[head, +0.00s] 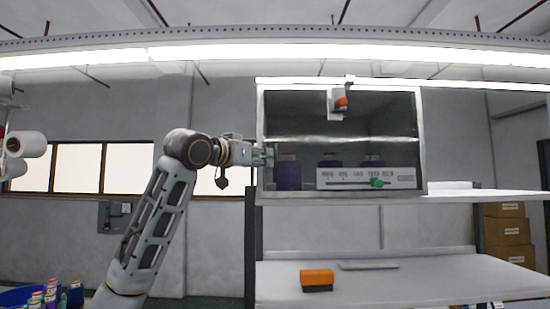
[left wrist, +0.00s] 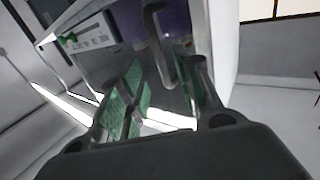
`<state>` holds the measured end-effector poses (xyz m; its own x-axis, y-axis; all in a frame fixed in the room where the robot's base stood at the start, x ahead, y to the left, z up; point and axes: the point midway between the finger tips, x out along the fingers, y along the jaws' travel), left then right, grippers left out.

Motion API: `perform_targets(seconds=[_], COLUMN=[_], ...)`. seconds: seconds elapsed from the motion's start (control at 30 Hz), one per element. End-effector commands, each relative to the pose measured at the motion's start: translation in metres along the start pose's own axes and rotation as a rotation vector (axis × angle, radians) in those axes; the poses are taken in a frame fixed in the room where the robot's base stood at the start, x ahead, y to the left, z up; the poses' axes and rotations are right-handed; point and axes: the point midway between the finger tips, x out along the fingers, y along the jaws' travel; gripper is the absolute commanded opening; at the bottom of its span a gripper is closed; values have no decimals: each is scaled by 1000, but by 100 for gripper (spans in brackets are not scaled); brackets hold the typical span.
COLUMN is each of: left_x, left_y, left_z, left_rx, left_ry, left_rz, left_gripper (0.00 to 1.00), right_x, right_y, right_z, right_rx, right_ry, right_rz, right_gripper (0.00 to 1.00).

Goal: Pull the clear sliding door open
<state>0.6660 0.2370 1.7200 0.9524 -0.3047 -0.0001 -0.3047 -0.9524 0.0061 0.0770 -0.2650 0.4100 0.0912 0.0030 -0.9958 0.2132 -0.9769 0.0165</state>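The clear sliding door (head: 300,115) is at the front of a grey metal cabinet on the shelf; its pane edges are hard to make out. My left gripper (head: 266,155) is at the cabinet's left front edge. In the left wrist view, a grey bar handle (left wrist: 158,45) stands upright near the tips of my left gripper (left wrist: 163,90). The green-padded fingers are apart, with the handle's lower end seemingly between them. I cannot tell whether either finger touches it. My right gripper is not in view.
Inside the cabinet (head: 421,150) are purple cones (head: 289,172) and a white panel (head: 345,179) with a green knob. An orange block (head: 317,280) lies on the lower shelf (head: 430,285). Cardboard boxes (head: 508,232) stand at right. Thread spools (head: 52,293) are at lower left.

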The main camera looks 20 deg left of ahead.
Motion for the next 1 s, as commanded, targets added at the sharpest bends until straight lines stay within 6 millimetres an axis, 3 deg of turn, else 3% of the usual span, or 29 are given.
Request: perform_targets(seconds=[0.5,1.0], left_x=[63,77], left_y=[0,0], left_z=[-2,0], left_rx=[-1,0], left_ry=[-1,0], left_rz=[0,-1], left_gripper=[34,34], right_x=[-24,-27], right_y=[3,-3], right_z=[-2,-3], right_rx=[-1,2], right_ry=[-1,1], right_rz=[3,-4], right_gripper=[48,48])
